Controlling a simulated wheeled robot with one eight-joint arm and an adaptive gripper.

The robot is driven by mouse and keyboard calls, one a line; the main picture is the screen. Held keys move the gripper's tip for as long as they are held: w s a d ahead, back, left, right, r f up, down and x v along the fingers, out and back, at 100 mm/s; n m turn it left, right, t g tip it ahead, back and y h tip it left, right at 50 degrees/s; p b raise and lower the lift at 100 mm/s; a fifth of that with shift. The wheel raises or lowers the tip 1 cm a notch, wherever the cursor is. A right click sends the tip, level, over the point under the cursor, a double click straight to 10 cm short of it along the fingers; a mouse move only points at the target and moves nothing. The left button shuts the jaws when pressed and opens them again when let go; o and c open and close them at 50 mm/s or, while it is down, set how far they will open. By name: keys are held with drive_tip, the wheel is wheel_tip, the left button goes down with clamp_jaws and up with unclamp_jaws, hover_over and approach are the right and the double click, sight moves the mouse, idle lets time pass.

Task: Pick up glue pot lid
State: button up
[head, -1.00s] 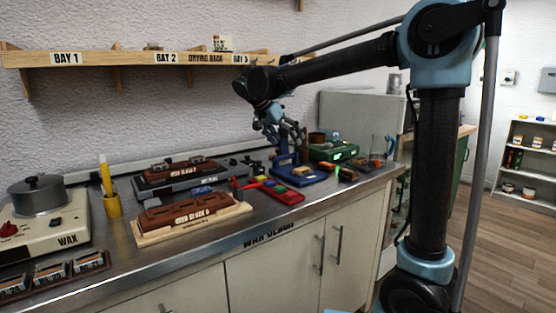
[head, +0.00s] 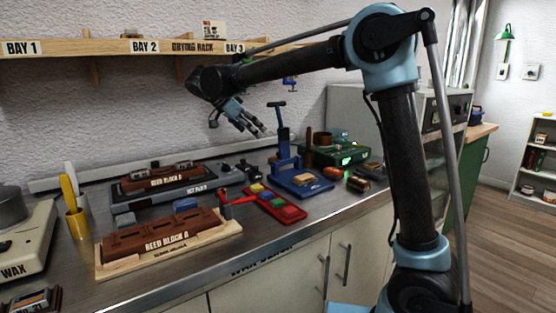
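My gripper (head: 254,129) hangs in the air above the back of the metal bench, left of the blue press. Its fingers look apart and nothing shows between them. A small brown round pot (head: 325,138) stands on the green unit (head: 338,155) at the back right. It may be the glue pot, but I cannot make out a separate lid on it. The gripper is to the left of this pot and apart from it.
The blue press (head: 283,150) stands upright between the gripper and the green unit. A red tray (head: 275,203) with coloured blocks, Reed Block A (head: 165,236) and Reed Block B (head: 168,179) lie on the bench. The drying rack shelf (head: 100,46) runs along the wall.

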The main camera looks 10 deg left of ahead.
approach(277, 152)
drive_tip(key=x, duration=0.5)
drive_tip(key=shift+s+f, duration=0.2)
drive_tip(key=shift+f, duration=0.1)
drive_tip(key=shift+w+x, duration=0.2)
drive_tip(key=shift+x, duration=2.45)
drive_tip(key=shift+a+r, duration=0.1)
drive_tip(key=shift+a, duration=0.05)
drive_tip(key=c, duration=1.1)
